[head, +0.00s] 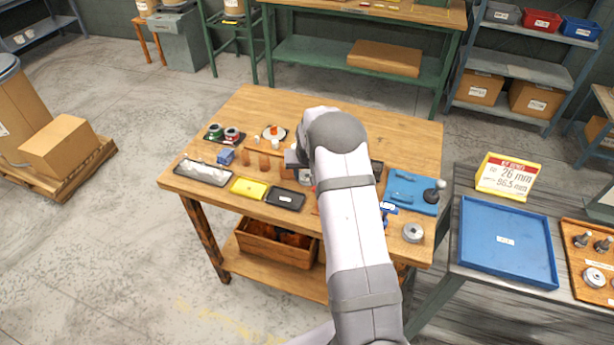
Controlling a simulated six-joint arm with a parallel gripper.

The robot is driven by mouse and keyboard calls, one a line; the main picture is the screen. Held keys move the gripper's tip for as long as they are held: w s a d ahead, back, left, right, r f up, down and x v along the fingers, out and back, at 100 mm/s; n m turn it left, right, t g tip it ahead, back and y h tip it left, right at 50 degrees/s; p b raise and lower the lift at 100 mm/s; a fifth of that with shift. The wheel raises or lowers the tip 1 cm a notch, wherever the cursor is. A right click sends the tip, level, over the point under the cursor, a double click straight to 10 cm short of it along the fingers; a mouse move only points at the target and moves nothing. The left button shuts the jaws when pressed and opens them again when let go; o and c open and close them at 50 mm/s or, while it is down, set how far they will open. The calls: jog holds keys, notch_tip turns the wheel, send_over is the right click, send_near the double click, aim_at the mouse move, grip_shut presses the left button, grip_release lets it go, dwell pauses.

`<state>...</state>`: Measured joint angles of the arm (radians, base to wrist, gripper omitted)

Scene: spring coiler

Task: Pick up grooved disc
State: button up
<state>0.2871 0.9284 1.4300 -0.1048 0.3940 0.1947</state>
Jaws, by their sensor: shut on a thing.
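My arm reaches from the bottom of the picture over the wooden workbench (237,126). My gripper (303,172) is low over the middle of the bench, mostly hidden by my wrist. It is shut on a small pale grey part (305,179); the view is too small to show grooves on it. A grey round disc (413,232) with a central hub lies at the bench's front right, apart from my gripper. Another pale disc (594,277) lies on a wooden board (575,262) at the far right. I cannot tell which is the grooved disc.
A yellow tray (248,187) and black tray (286,198) lie left of my gripper. Brown upright pegs (264,161) stand close by. A blue fixture (410,190) lies right of my arm.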

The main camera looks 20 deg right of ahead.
jog(key=shift+r, duration=0.15)
notch_tip(320, 180, up, 10)
jog(key=b, duration=0.3)
jog(key=shift+r, duration=0.15)
jog(key=shift+r+p, duration=0.75)
jog(key=shift+r, duration=0.3)
